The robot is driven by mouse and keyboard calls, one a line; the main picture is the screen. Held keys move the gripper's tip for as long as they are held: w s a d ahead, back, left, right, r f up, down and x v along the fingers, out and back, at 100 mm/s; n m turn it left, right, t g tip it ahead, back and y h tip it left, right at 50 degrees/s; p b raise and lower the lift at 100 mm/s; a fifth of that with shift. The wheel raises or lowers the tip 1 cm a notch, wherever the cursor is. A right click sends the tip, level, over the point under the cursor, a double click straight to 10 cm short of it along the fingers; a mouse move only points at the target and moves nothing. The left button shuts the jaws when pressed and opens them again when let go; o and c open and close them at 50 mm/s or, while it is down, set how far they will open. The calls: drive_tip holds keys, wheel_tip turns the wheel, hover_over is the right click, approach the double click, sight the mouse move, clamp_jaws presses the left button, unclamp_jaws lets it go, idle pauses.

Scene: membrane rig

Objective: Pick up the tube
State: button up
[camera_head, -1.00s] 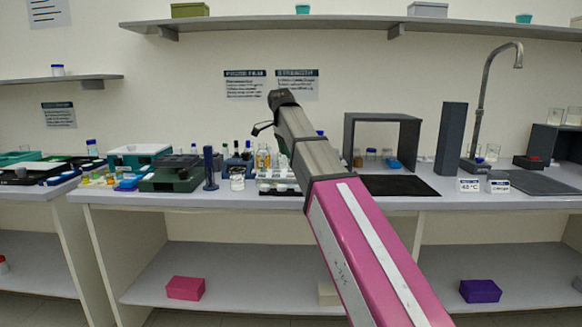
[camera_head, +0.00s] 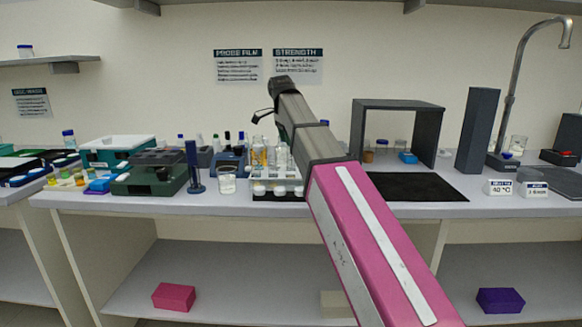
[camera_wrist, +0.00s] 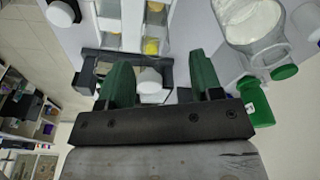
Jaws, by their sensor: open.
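Several upright tubes (camera_head: 257,157) stand in a white rack (camera_head: 290,181) on the bench, just left of my arm; which one the task means, I cannot tell. In the wrist view, clear tube-like pieces with yellow inside (camera_wrist: 153,44) show beyond the fingers. My gripper (camera_wrist: 160,72) is open, its two dark green fingers apart. A white round cap (camera_wrist: 150,82) appears between the fingers, and I cannot tell whether they touch it. In the head view my arm hides most of the gripper and part of the rack area.
A glass jar (camera_wrist: 248,22) and a green cap (camera_wrist: 284,72) are close at the right in the wrist view. A grey open frame (camera_head: 398,104) and black mat (camera_head: 412,188) lie right.

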sight(291, 165)
drive_tip(key=shift+d+f, duration=0.2)
drive_tip(key=shift+f, duration=1.1)
drive_tip(key=shift+d+f, duration=0.2)
drive_tip(key=shift+f, duration=1.15)
drive_tip(key=shift+d+f, duration=0.2)
drive_tip(key=shift+f, duration=1.1)
drive_tip(key=c, duration=0.9)
